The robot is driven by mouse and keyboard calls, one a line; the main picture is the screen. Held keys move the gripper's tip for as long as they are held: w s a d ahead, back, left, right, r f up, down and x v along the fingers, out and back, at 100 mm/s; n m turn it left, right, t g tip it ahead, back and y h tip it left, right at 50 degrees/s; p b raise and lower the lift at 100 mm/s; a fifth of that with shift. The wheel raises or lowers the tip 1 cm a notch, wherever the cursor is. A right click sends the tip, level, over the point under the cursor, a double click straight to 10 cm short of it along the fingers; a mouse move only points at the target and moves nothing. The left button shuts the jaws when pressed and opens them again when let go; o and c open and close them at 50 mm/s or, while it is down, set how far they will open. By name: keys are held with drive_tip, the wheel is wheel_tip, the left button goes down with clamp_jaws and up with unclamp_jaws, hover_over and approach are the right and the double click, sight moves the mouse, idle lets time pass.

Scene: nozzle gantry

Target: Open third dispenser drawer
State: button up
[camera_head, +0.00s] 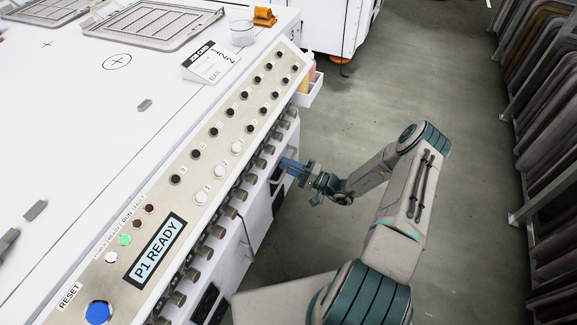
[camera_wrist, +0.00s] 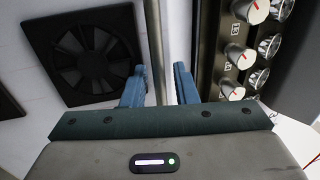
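The white machine's front side (camera_head: 258,205) carries flat panels below a row of knobs. A thin bar handle (camera_head: 276,178) stands out from it beside my gripper (camera_head: 287,165). In the wrist view, a long grey metal bar (camera_wrist: 159,45) runs between the two blue fingers of my gripper (camera_wrist: 160,85). The fingers are apart, with a narrow gap on each side of the bar. No drawer is clearly marked as the third, and I cannot tell which one this bar belongs to. The drawer fronts are partly hidden by the knobs and my arm.
Dark knobs (camera_head: 228,212) line the machine's edge; red-marked dials (camera_wrist: 249,10) show close to the right finger. A black fan grille (camera_wrist: 85,52) is at left. A small white bin (camera_head: 309,92) juts out farther along. The grey floor (camera_head: 400,70) is clear; racks (camera_head: 550,130) stand at right.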

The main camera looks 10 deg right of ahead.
clamp_jaws()
